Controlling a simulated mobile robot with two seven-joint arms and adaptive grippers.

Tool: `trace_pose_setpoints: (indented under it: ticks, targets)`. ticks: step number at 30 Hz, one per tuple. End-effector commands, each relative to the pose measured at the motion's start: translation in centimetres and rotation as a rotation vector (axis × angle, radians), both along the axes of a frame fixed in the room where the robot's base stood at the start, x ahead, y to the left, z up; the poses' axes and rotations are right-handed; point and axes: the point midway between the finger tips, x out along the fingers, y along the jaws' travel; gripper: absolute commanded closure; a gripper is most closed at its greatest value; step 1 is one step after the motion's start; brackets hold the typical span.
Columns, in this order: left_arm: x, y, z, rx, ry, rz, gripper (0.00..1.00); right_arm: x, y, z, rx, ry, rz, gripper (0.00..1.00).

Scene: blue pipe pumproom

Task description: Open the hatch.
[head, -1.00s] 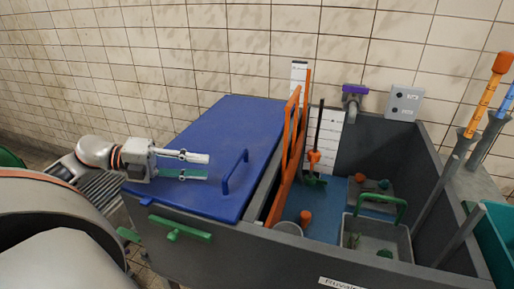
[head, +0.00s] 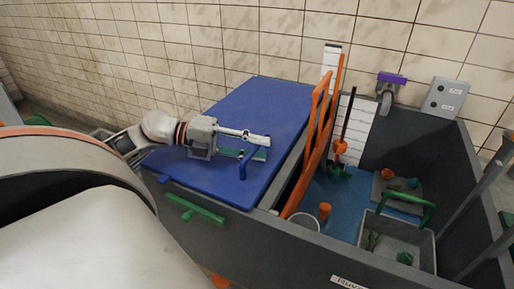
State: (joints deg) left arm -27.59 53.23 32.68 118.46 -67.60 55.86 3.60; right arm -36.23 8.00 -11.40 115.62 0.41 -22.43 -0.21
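The hatch is a blue lid (head: 262,105) lying shut over the left part of a grey tank (head: 262,240). A blue bar handle (head: 243,172) stands up on the lid near its right edge. My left gripper (head: 267,148) is over the lid, with one pale finger and one green finger spread apart. Its fingertips overlap the upper part of the handle in the picture. I cannot tell whether they touch it. A green latch-like bar (head: 195,209) is on the tank's front wall below the lid. My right gripper is not in view.
An orange frame (head: 312,140) stands upright just right of the lid. The open right part of the tank holds a grey bin (head: 398,245) with a green handle and several small objects. A tiled wall (head: 230,45) rises behind.

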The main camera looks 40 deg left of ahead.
Motion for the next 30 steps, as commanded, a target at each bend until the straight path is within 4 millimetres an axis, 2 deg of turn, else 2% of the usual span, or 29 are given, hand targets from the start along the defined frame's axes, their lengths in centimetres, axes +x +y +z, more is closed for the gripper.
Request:
trace_pose_setpoints:
  ticks: [7,10,11,17,22,26,30]
  targets:
    - [0.1,-0.1,0.0,0.0,0.0,0.0,0.72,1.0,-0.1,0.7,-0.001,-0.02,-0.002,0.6]
    - [0.1,0.0,0.0,0.0,0.0,0.0,0.98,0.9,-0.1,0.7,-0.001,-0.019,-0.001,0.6]
    - [0.1,0.0,0.0,0.0,0.0,0.0,1.0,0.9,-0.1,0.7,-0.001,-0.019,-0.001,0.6]
    - [0.0,0.0,0.1,-0.002,-0.001,0.0,1.0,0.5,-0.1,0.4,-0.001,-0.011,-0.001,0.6]
    - [0.0,0.1,1.0,-0.026,-0.011,0.001,1.0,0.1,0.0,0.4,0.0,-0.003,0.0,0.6]
    - [0.0,0.5,2.7,-0.077,-0.029,0.003,1.0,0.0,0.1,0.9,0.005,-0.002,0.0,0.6]
    - [-0.3,1.3,5.4,-0.166,-0.06,0.005,1.0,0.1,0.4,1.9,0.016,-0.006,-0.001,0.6]
